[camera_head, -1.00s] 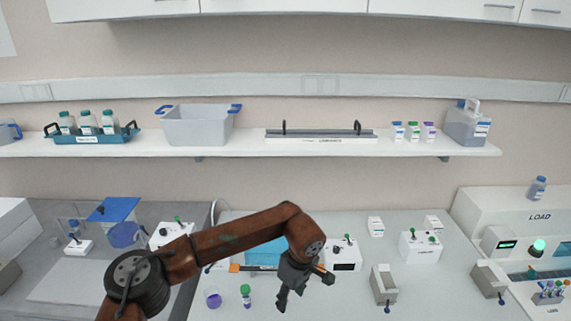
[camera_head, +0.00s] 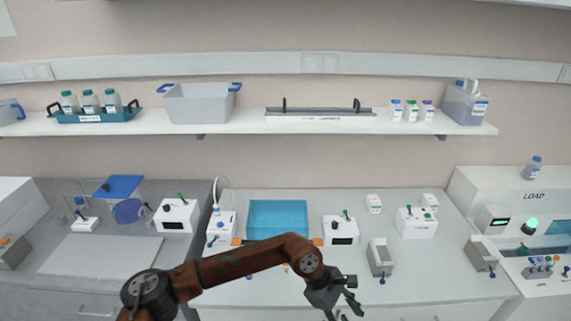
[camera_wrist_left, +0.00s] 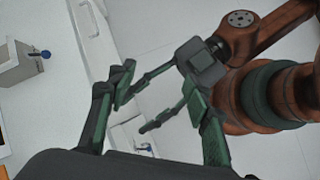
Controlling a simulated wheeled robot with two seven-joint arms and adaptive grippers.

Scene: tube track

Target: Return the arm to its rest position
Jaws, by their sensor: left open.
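My left arm (camera_head: 230,268) enters from the bottom left of the head view, bent at the elbow. Its left gripper (camera_head: 345,306) hangs over the bench's front edge, open and with nothing between its fingers. In the left wrist view the open fingers of my left gripper (camera_wrist_left: 160,86) frame white floor and drawer fronts. My right arm shows there too, and its right gripper (camera_wrist_left: 136,115) has its two thin fingers apart, with nothing seen between them.
A blue tray (camera_head: 277,216) lies on the bench behind my left arm, with white devices such as one (camera_head: 341,231) to its right. A grey open box (camera_head: 381,257) stands near the gripper. The shelf (camera_head: 230,126) holds bottles and bins.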

